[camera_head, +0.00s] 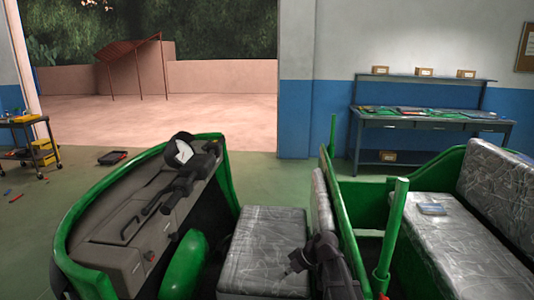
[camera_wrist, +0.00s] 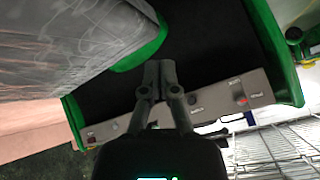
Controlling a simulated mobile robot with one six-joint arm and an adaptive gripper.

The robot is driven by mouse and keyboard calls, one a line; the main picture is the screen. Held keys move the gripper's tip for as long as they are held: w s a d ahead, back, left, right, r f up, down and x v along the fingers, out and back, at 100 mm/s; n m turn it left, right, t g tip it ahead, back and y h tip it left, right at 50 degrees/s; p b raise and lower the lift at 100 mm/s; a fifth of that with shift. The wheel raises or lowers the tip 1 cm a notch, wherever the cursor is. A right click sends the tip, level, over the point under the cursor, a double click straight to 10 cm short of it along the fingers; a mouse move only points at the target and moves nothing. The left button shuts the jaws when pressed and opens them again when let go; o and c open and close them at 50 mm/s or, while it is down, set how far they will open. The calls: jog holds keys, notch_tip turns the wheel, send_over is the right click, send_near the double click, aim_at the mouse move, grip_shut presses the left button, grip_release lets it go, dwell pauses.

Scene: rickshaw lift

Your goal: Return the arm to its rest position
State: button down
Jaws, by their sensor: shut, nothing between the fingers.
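My gripper (camera_wrist: 160,72) is shut and empty in the wrist view, its two fingers together over a dark area. My dark arm shows at the lower middle of the head view, over the right side of the rickshaw's grey front seat (camera_head: 262,248). The green rickshaw (camera_head: 348,225) fills the foreground. I cannot tell whether the arm touches the seat or the backrest.
The handlebar (camera_head: 178,190) and dashboard (camera_head: 110,262) are at the left. A green post (camera_head: 393,225) and the rear seat (camera_head: 455,238) are at the right. A grey panel (camera_wrist: 210,100) and a wire rack (camera_wrist: 280,150) show in the wrist view. A workbench (camera_head: 432,118) stands behind.

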jog(key=s+d+r+m+h+p, duration=0.2)
jog(key=s+d+m+h+p, duration=0.1)
jog(key=s, duration=0.4)
jog(key=s+d+r+m+g+h+p, duration=0.1)
jog(key=s+d+r+m+h+p, duration=0.2)
jog(key=s+d+m, duration=0.4)
jog(key=shift+s+d+m+h+p, duration=0.15)
jog(key=shift+d+m+h+p, duration=0.15)
jog(key=shift+d+h+p, duration=0.65)
jog(key=shift+a, duration=0.35)
